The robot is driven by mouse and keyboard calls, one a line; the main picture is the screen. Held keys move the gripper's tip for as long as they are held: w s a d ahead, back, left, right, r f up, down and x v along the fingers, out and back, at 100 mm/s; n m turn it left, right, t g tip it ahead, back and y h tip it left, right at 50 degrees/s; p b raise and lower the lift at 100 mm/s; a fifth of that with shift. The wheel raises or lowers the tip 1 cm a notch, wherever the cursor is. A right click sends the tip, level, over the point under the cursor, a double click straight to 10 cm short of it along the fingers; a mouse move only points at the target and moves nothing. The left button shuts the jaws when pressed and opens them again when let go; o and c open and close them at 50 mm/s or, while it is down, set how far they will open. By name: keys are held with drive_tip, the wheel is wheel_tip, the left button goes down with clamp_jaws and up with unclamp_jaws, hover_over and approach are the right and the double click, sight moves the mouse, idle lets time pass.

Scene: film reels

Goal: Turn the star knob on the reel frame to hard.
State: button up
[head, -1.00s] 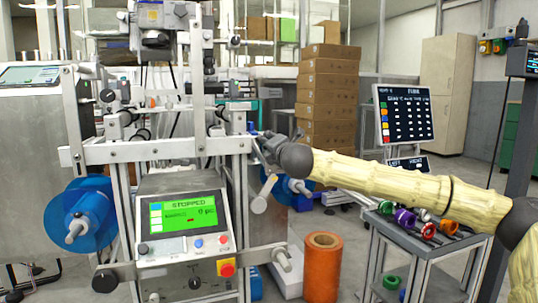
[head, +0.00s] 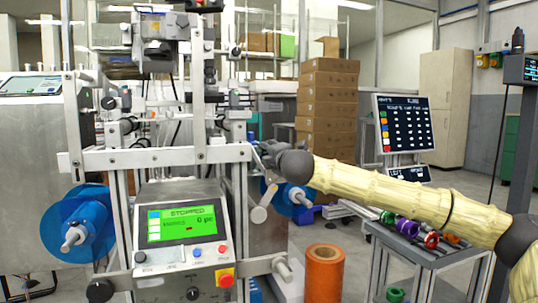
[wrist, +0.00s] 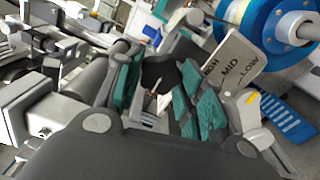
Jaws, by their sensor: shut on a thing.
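The star knob (wrist: 160,72) shows in the wrist view as a dark lobed shape between the teal finger pads. My gripper (wrist: 165,92) is shut on it. The knob's pointing position cannot be read. In the head view my gripper (head: 268,150) is at the right upright of the reel frame (head: 165,157), at crossbar height. My own wrist hides the knob there.
A blue reel (head: 290,197) hangs just below and right of my gripper. Another blue reel (head: 62,228) is at the left. The control panel (head: 190,228) reads STOPPED. An orange roll (head: 324,272) stands on the floor. A side table (head: 425,250) with coloured parts is under my arm.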

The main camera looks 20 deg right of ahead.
drive_tip(key=o, duration=1)
drive_tip(key=s, duration=1.2)
drive_tip(key=shift+d, duration=0.2)
drive_tip(key=shift+f, duration=0.1)
